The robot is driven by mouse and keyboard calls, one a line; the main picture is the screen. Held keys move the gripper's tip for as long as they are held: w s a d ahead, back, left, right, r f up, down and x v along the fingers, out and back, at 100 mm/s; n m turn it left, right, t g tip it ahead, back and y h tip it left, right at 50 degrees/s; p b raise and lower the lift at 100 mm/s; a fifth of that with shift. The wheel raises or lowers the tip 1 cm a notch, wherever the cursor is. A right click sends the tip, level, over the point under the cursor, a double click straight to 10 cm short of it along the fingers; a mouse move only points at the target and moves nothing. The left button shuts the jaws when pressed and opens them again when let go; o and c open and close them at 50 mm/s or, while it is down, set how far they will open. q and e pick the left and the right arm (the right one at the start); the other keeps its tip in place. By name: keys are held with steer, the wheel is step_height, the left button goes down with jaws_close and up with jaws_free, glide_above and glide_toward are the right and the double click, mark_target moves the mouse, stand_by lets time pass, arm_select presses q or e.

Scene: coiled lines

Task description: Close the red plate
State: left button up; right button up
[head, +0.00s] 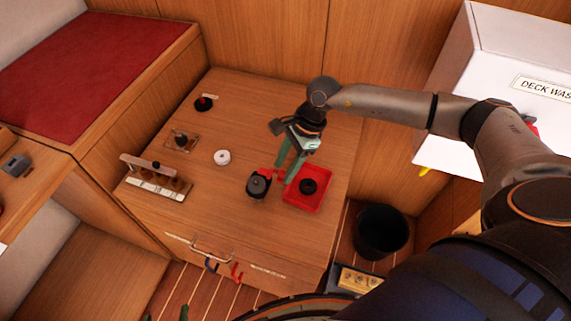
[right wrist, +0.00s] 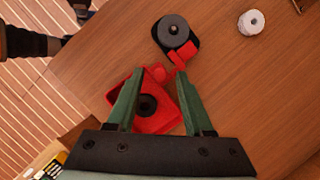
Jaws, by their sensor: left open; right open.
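A red square tray-like plate (head: 306,197) with a black round piece (head: 308,186) on it lies near the right front of the wooden table. It shows in the right wrist view (right wrist: 160,122), partly hidden by my fingers. Just left of it stands a black round device (head: 257,187) with a red part (head: 267,172), also in the right wrist view (right wrist: 173,32). My right gripper (head: 285,175) is open and empty, pointing down at the plate's back left side; in its wrist view the fingers straddle the plate. Only green fingertips of my left gripper (head: 166,315) show at the bottom edge, open.
A white ring (head: 222,157), a rack of brown pieces (head: 158,176), a clear-based fitting (head: 181,140) and a black-red knob (head: 204,103) stand on the table. A drawer handle (head: 211,250) with hooks is in front. A black bin (head: 380,231) stands right.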

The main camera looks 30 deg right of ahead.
jaws_close()
stand_by(0.4)
